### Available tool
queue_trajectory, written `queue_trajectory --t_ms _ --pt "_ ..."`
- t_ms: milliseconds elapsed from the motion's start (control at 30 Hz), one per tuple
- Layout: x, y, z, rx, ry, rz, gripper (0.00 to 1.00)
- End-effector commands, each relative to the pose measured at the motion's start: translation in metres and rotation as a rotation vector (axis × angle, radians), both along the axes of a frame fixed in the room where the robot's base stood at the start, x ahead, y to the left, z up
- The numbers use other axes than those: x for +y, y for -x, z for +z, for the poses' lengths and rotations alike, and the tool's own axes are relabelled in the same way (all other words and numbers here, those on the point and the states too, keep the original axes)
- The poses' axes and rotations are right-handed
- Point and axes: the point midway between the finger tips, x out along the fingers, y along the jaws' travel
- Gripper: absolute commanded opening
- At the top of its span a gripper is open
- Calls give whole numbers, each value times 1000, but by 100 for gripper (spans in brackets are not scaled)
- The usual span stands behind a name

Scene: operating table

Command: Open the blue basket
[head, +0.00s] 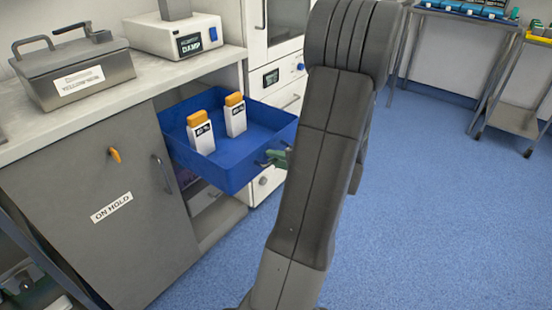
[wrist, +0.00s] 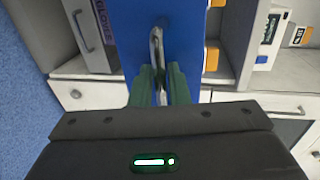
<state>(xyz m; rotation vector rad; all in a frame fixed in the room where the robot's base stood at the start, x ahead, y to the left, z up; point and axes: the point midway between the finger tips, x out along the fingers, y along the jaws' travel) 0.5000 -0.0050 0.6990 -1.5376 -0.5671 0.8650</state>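The blue basket (head: 225,172) stands pulled well out of the cabinet under the counter in the head view. Two white bottles with orange caps stand upright in it, one left (head: 200,135) and one right (head: 235,115). My gripper (head: 277,157) is at the basket's front face, partly hidden by my arm. In the wrist view its green fingers (wrist: 151,85) are close together on the metal handle (wrist: 156,45) of the basket (wrist: 178,50). The gripper looks shut on this handle; the exact contact is partly hidden.
A grey cabinet door (head: 100,210) marked "ON HOLD" is left of the basket. A grey lidded box (head: 75,75) and a white device (head: 172,38) stand on the counter (head: 140,85). White drawers (head: 264,185) lie behind the basket.

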Motion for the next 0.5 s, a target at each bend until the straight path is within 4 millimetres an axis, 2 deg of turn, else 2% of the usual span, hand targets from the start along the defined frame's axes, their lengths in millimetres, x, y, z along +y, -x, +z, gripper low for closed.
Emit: queue_trajectory --t_ms 233,500 --pt "-9 6 3 -1 1 -3 15" --pt "-48 35 14 -1 1 -6 15"
